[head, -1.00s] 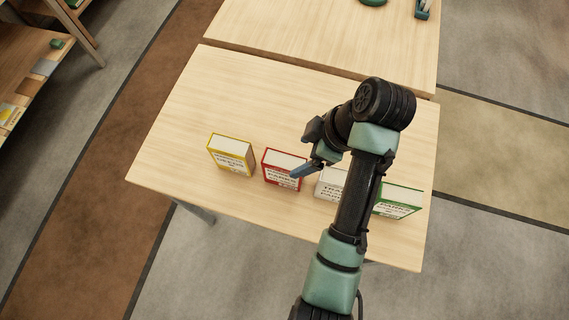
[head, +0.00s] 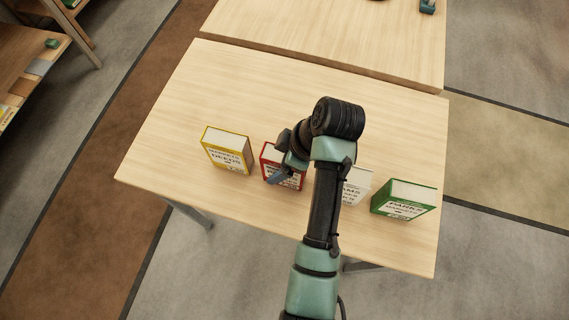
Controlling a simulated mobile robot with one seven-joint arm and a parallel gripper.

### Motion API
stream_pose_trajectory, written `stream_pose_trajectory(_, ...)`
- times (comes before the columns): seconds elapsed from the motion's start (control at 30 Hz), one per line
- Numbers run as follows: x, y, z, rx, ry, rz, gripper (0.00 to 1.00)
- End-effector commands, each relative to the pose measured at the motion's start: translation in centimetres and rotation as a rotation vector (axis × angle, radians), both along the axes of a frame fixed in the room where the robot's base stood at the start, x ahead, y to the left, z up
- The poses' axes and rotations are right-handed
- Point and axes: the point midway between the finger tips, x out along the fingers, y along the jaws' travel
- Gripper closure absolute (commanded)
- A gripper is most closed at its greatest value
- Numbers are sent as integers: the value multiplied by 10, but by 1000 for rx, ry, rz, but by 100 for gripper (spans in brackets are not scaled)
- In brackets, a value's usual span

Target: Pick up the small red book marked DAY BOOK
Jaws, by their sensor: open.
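A red book (head: 269,154) with a white label stands on the near table (head: 190,110), between a yellow and a white book. Its label is partly covered by my gripper, and I cannot read DAY BOOK on it. My gripper (head: 279,176) is open, in front of the red book in the head view. One blue-grey finger shows clearly across the book's face. I cannot tell whether it touches the book. I see no other red book.
A yellow book (head: 228,153) stands to the left. A white book (head: 355,187), partly behind my arm, and a green book (head: 403,200) stand to the right. The table's back half is clear. A second table (head: 330,35) adjoins behind; a shelf (head: 30,65) is at far left.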

Motion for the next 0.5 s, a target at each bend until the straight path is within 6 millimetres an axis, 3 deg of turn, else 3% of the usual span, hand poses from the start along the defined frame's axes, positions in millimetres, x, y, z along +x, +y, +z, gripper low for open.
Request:
stream_pose_trajectory(0.3,1,3,-7,0,0,1,15)
stream_pose_trajectory(0.5,1,3,-7,0,-1,1,51)
